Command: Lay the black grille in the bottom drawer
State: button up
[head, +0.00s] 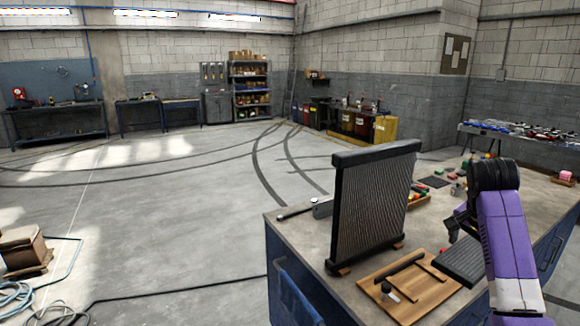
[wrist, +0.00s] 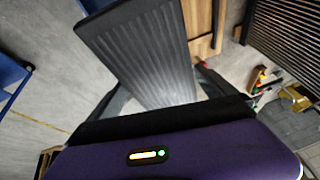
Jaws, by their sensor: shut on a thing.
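The black grille (head: 462,262) is a flat, dark ribbed panel at the right of the head view. My gripper (head: 456,226) is shut on it and holds it beside the bench's wooden board. In the wrist view the grille (wrist: 140,48) extends out between the two fingers of my gripper (wrist: 152,92), with its ribs facing the camera. The bench (head: 283,220) has blue sides. A blue panel (head: 298,292) stands out at its near left side; I cannot tell whether this is the bottom drawer. The inside of any drawer is hidden in the head view.
A tall black finned radiator (head: 375,205) stands upright on the bench. A wooden board (head: 408,312) with a dark bar and small parts lies before it. Small coloured items (head: 455,188) lie at the back right. The floor left of the bench is mostly clear.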

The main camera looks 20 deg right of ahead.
jog(key=shift+s+a, duration=0.2)
jog(key=shift+a, duration=0.05)
jog(key=s+a+f+n+t+y, duration=0.1)
jog(key=a+f+n, duration=0.5)
jog(key=a, duration=0.9)
jog(key=s+a+f+n+t+y, duration=0.1)
jog(key=a+f+n+y, duration=0.2)
jog(key=a+f, duration=0.9)
jog(key=s+a+f+n+y, duration=0.1)
jog(key=a+f+n, duration=0.8)
jog(key=a, duration=0.9)
jog(key=shift+s+f+n+t+y, duration=0.15)
jog(key=shift+f+n+t+y, duration=0.2)
jog(key=shift+f+y, duration=0.3)
jog(key=shift+r, duration=0.1)
notch_tip(320, 180, down, 4)
jog(key=b, duration=0.3)
jog(key=shift+r+b, duration=0.2)
jog(key=shift+b, duration=0.15)
